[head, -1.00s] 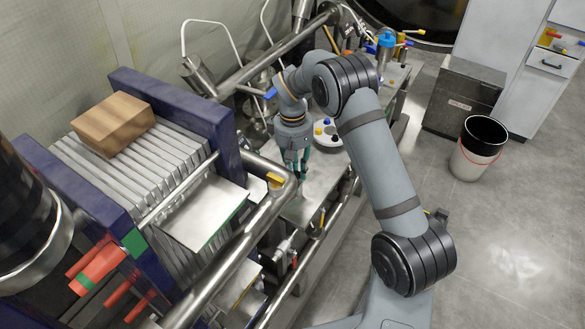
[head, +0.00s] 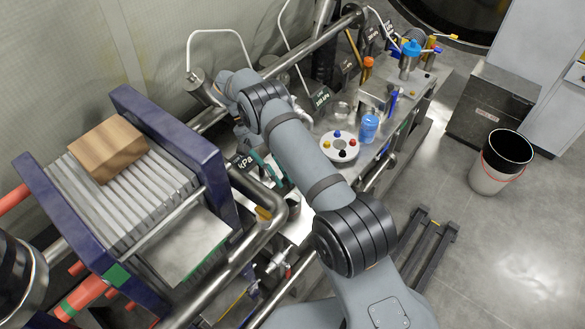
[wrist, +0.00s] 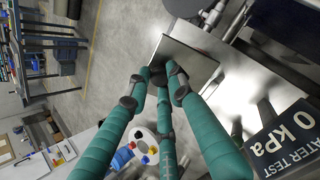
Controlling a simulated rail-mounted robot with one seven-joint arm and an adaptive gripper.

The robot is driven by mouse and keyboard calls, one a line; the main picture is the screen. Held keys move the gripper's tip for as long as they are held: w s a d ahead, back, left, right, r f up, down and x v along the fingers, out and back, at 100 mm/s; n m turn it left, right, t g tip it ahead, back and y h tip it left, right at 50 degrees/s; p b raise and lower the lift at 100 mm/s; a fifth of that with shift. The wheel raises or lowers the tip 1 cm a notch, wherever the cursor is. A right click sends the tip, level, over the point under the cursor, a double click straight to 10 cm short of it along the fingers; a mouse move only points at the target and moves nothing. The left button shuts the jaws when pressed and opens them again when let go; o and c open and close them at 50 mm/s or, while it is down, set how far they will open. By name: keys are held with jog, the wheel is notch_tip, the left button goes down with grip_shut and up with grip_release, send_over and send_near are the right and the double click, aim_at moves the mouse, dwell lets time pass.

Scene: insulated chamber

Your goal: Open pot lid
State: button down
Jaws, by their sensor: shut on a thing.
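My gripper (head: 266,166) has teal fingers and shows partly behind my arm in the head view, between the plate press and the round dish. In the wrist view my gripper (wrist: 160,76) has its fingertips closed together on a small dark thing (wrist: 157,78), which seems to be the pot lid or its knob. The fingers hide most of it. A small dark cylinder (head: 293,208), perhaps the pot, stands on the bench just below my gripper in the head view. I cannot tell whether the lid touches it.
The plate press (head: 215,170) with a wooden block (head: 108,148) stands at left. A steel pipe (head: 262,240) runs in front. A white dish (head: 352,150) with coloured knobs and a blue cup (head: 369,127) stand right of my gripper. A bin (head: 502,165) stands on open floor.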

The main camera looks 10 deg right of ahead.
jog(key=shift+w, duration=0.1)
dwell(0.4)
jog(key=c, duration=1.5)
grip_release()
jog(key=shift+c, duration=0.2)
notch_tip(320, 180, up, 10)
